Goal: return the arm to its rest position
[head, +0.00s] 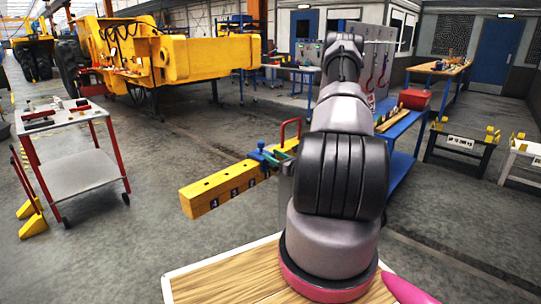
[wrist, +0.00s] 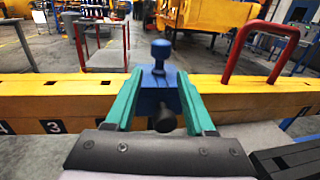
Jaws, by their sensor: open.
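My gripper (head: 276,158) is at the end of my arm, which reaches forward from a wooden top. In the wrist view, its two teal fingers (wrist: 160,85) are apart, on either side of a blue clamp-like piece with a round knob (wrist: 160,50). I cannot tell whether they touch it. The blue piece stands at a yellow numbered beam (head: 225,187), which crosses the wrist view (wrist: 240,95). A red handle (head: 290,127) rises from the beam, right of the fingers in the wrist view (wrist: 282,28). My arm partly hides the beam's right end.
A red-legged cart (head: 75,178) stands left, with small parts on top. A blue bench (head: 400,135) with a red bin (head: 414,99) is right of my arm. A large yellow machine (head: 185,58) stands behind. Floor between cart and beam is clear.

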